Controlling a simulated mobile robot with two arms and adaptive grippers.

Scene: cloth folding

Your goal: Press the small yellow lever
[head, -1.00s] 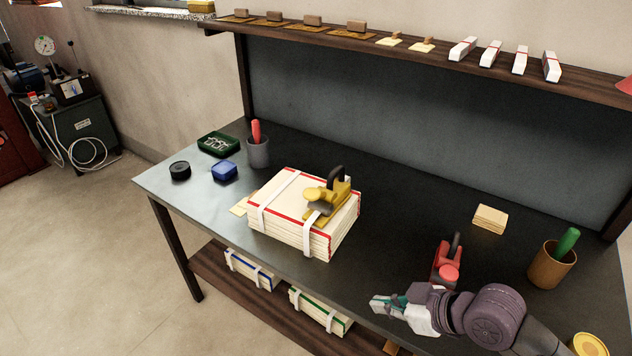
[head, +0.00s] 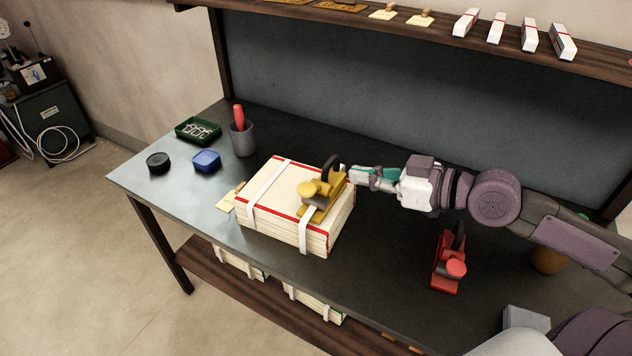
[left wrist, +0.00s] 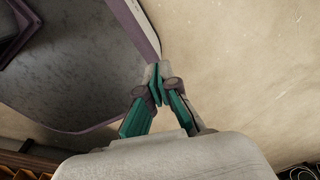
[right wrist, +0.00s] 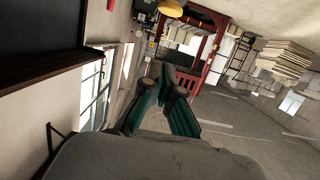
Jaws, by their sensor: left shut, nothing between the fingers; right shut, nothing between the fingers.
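A yellow strapping tool (head: 314,204) with a black curved handle (head: 331,168) and a rounded yellow lever (head: 306,190) sits on the right part of a strapped, red-edged bundle (head: 280,190). A white strap runs down the bundle's front from it. My right gripper (head: 356,174) is shut and empty, just right of the black handle; I cannot tell whether it touches it. Its closed fingers also show in the right wrist view (right wrist: 168,82). My left gripper (left wrist: 158,86) is shut and empty in the left wrist view, and not made out in the head view.
A red tool (head: 448,265) stands on the bench below my right arm. A grey cup (head: 242,140) with a red handle, a blue box (head: 206,161), a black round item (head: 158,162) and a green tray (head: 197,130) stand left of the bundle. A shelf (head: 540,52) runs above.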

